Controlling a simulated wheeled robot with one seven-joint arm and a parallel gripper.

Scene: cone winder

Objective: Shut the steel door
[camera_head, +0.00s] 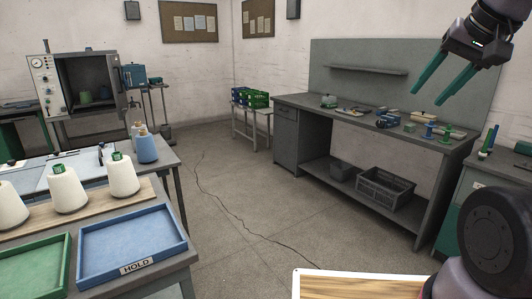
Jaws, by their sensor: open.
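A grey steel cabinet (42,82) with a dial on its left panel stands at the back left.
A table at the left front holds white cones (67,190), a green tray (30,272) and a blue HOLD tray (130,240). A workbench (300,105) with tools stands at the right. The middle floor is free except for a thin cable (222,205).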

